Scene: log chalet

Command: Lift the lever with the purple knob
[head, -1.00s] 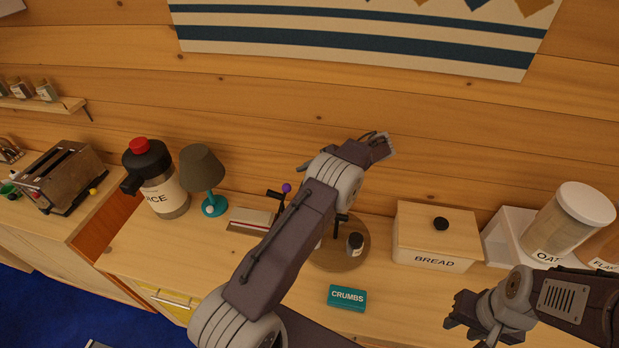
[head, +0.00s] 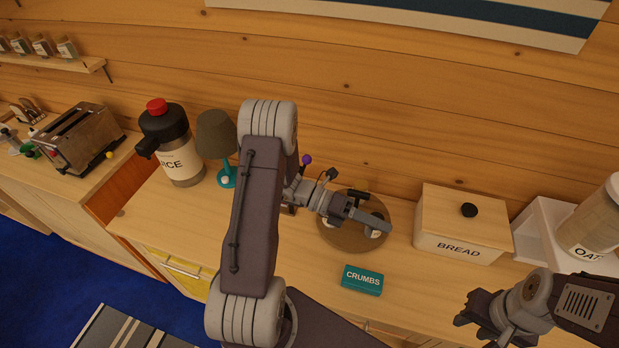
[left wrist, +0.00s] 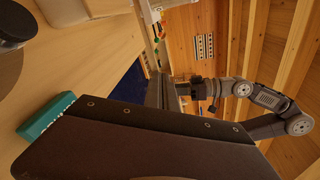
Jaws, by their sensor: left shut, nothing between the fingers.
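The purple knob (head: 306,160) shows in the head view just right of my left arm, near the back of the counter. Most of the lever under it is hidden behind my arm and wrist. My left gripper (head: 382,222) is shut and empty. It points right over the round wooden board, to the right of the knob and apart from it. My right gripper (head: 472,308) is at the lower right, far from the lever; its finger gap is unclear. The left wrist view does not show the knob.
A lamp (head: 217,135) and dark jug (head: 165,130) stand left of my arm. The round board (head: 340,240) lies under my left gripper. A teal CRUMBS box (head: 362,280) sits in front, and the BREAD box (head: 462,228) is to the right. Bare counter lies between.

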